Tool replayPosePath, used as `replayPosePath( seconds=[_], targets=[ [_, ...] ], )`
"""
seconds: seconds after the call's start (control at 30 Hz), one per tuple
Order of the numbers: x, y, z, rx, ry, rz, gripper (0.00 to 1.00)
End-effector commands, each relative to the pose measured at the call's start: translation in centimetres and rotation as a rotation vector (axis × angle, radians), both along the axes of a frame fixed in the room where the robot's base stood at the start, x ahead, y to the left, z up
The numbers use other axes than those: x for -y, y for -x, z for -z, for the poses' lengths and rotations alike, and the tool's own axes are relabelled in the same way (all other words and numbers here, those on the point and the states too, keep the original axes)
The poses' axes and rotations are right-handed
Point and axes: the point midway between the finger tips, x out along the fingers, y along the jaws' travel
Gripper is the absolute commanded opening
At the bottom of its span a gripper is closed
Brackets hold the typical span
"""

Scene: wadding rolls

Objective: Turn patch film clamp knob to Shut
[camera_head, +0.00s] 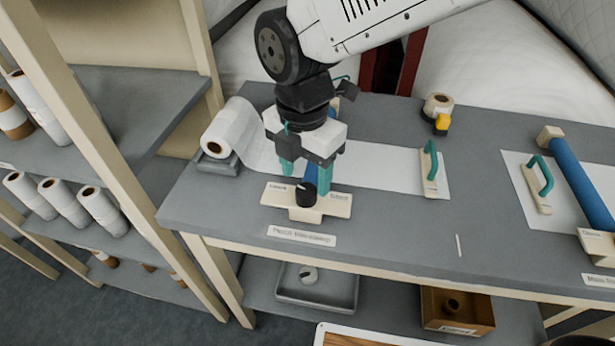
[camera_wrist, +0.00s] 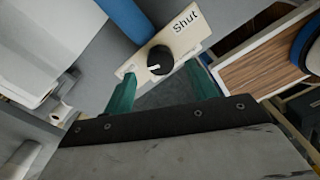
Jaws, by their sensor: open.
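The black patch film clamp knob (camera_head: 306,194) sits in the middle of a cream plate (camera_head: 276,195) at the front of the grey table. In the wrist view the knob (camera_wrist: 160,60) shows a small pale mark on its side away from the word "Shut". That word is printed on the plate (camera_wrist: 193,36) at the upper right. My gripper (camera_head: 305,178) points down over the knob, its teal fingers apart, one to each side. In the wrist view the open fingers (camera_wrist: 163,72) also flank the knob; I cannot tell whether they touch it.
A white film roll (camera_head: 232,130) lies left of my gripper, its sheet running right under a teal-handled bar (camera_head: 430,168). A second station with a blue roller (camera_head: 582,185) is at the right. A shelf post (camera_head: 95,140) stands at the left. A tape roll (camera_head: 438,106) sits behind.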

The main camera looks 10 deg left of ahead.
Motion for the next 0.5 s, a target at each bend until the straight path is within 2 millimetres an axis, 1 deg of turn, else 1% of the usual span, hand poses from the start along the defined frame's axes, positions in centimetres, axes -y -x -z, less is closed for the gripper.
replayPosePath(
  seconds=[0.03, 0.1, 0.2, 0.33, 0.5],
  targets=[
    [0.1, 0.1, 0.8, -0.003, 0.003, 0.0, 0.57],
    [0.1, 0.0, 1.8, -0.002, 0.002, 0.001, 0.57],
    [0.1, 0.1, 2.6, 0.0, 0.001, 0.001, 0.57],
    [0.1, 0.1, 3.2, 0.0, 0.001, 0.001, 0.57],
    [0.1, 0.1, 3.2, 0.0, 0.0, 0.001, 0.57]
  ],
)
